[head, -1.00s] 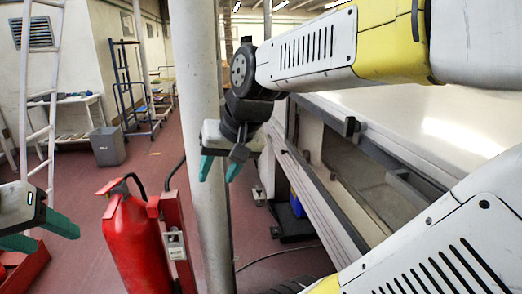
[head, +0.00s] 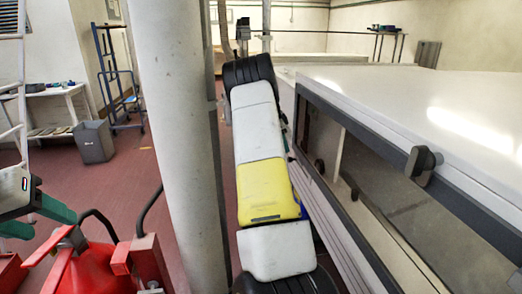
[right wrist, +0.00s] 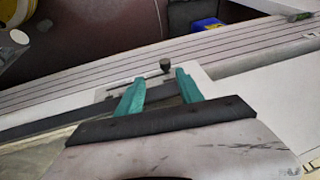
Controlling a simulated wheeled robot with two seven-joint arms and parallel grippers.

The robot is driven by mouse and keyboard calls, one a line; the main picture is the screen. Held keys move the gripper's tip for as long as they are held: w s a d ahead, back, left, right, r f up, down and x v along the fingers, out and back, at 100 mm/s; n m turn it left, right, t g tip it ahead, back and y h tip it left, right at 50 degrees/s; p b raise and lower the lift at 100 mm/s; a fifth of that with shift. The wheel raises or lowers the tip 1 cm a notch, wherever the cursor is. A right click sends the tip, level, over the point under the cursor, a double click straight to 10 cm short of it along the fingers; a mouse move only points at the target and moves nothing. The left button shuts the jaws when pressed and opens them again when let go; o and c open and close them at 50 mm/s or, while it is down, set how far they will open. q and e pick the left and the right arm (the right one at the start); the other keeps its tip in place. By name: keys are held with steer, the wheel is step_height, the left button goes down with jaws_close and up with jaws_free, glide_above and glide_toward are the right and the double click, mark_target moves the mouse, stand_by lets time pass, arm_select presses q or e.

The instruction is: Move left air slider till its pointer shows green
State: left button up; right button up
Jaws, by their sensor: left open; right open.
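In the right wrist view a small dark knob (right wrist: 165,65) stands on a pale plate, with a thin dark line running left from it. It may be an air slider; I cannot tell whether it is the left one. No green pointer mark is readable. My right gripper (right wrist: 159,93) is open, its teal fingers apart on either side of the knob in the picture, with the knob beyond the tips. In the head view my right arm hides this gripper. My left gripper (head: 38,222) is open and empty at the left edge of the head view.
The curing tunnel (head: 400,105) with its dark-framed window fills the right. A pale column (head: 175,130) stands between my arms. A red extinguisher (head: 85,270) is at lower left. A grey bin (head: 94,141) stands on open red floor.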

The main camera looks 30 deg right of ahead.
steer(key=x, duration=0.9)
steer(key=shift+w+d+r, duration=0.1)
steer(key=shift+w+d, duration=0.3)
jaws_close()
stand_by(1.0)
